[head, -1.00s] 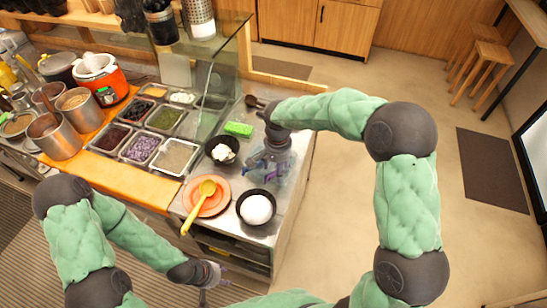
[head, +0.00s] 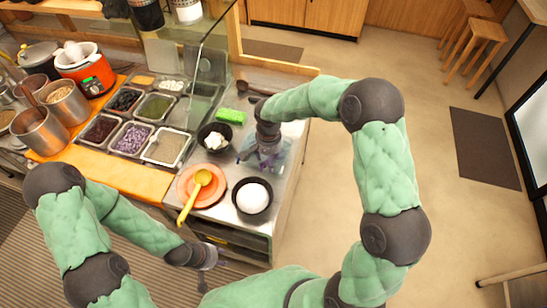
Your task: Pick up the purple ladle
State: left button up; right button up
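I cannot clearly make out a purple ladle. A dark ladle-like utensil (head: 252,89) lies at the counter's back right; its exact colour is unclear. A yellow ladle (head: 201,180) rests on an orange plate (head: 184,190), its handle pointing down-left. My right gripper (head: 264,158) points down over a translucent bluish item (head: 280,158) on the counter's right. Purplish parts show around its fingers; I cannot tell whether it holds anything. My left gripper (head: 214,273) is low in front of the counter, fingers apart, empty.
A black bowl with a white round item (head: 251,195) stands close in front of my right gripper. Another dark bowl (head: 203,130) and a green block (head: 232,115) are left of it. Topping trays (head: 165,148), metal pots and a glass guard (head: 208,65) lie farther left.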

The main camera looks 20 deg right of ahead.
notch_tip(320, 180, down, 3)
jog(key=shift+r, duration=0.1)
grip_shut()
dwell(0.3)
